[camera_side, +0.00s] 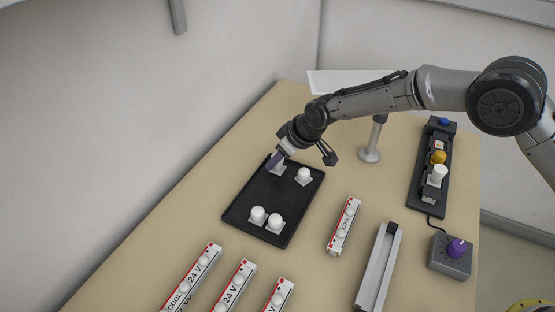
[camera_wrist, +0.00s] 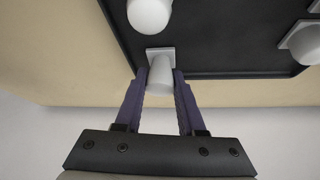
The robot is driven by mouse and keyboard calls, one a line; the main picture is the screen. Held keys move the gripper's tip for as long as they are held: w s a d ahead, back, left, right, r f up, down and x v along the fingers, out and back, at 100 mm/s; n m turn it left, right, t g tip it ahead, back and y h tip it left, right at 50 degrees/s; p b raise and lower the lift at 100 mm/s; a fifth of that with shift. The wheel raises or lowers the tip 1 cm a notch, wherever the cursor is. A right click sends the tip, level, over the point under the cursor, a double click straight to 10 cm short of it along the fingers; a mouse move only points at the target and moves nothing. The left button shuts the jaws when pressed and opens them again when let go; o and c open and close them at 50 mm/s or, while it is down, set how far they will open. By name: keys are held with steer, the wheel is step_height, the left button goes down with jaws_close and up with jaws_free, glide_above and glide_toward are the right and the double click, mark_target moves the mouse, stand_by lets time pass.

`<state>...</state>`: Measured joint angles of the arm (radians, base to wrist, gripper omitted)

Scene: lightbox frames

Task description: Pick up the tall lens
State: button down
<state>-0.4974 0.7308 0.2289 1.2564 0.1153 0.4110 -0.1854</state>
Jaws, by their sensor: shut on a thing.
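The tall lens (camera_wrist: 160,72) is a white, tapered cylinder on a square base, seen in the wrist view between the purple fingers. My gripper (camera_wrist: 160,80) is shut on it, one finger on each side. In the side view my gripper (camera_side: 281,156) is at the far left corner of the black tray (camera_side: 250,193), and mostly hides the lens. A white part of the lens (camera_side: 278,170) shows below the fingers. I cannot tell whether its base touches the tray. Rounder, dome-shaped white lenses stand in the tray, one (camera_side: 304,174) to the right and two (camera_side: 258,215) at the near end.
Several light boxes marked "24 V" (camera_side: 232,285) and "COOL" (camera_side: 344,226) lie on the table, with an open grey channel (camera_side: 378,268). A black fixture (camera_side: 434,165) and a purple-knobbed box (camera_side: 450,255) stand right.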

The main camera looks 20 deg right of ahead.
step_height(320, 180, up, 3)
steer(key=shift+r, duration=0.15)
steer(key=s+d+r, duration=0.7)
steer(key=s+r, duration=0.2)
steer(key=s, duration=0.3)
steer(key=shift+r, duration=0.25)
steer(key=shift+s, duration=0.1)
